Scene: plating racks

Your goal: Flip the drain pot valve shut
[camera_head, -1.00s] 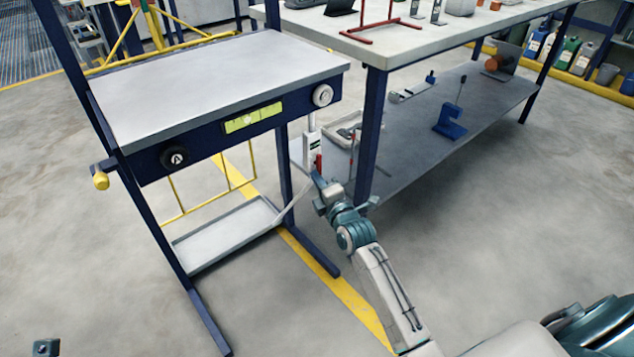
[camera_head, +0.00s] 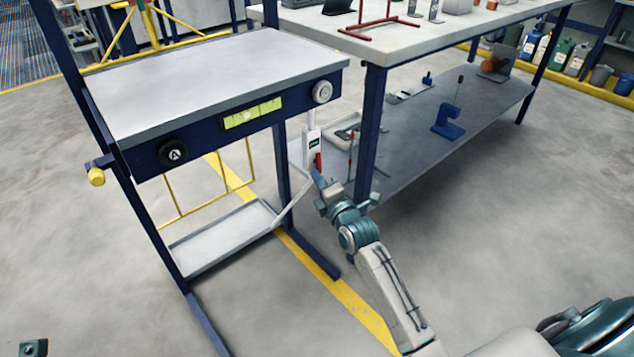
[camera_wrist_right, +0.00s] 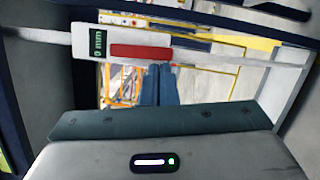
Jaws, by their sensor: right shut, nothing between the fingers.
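A white upright unit (camera_head: 313,137) with a small green label hangs beside the right end of the blue-framed bench, and a red lever (camera_head: 318,161) shows low on it. I take this for the drain pot valve. In the right wrist view the red lever (camera_wrist_right: 140,52) lies along the white body, beside a green display (camera_wrist_right: 97,46). My right gripper (camera_head: 319,177) is shut and empty, just below the red lever. Its fingertips (camera_wrist_right: 160,72) look close to the lever in the wrist view; I cannot tell whether they touch.
A larger table's blue leg (camera_head: 368,140) and lower shelf (camera_head: 430,150) stand close to the right. Open floor lies in front.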

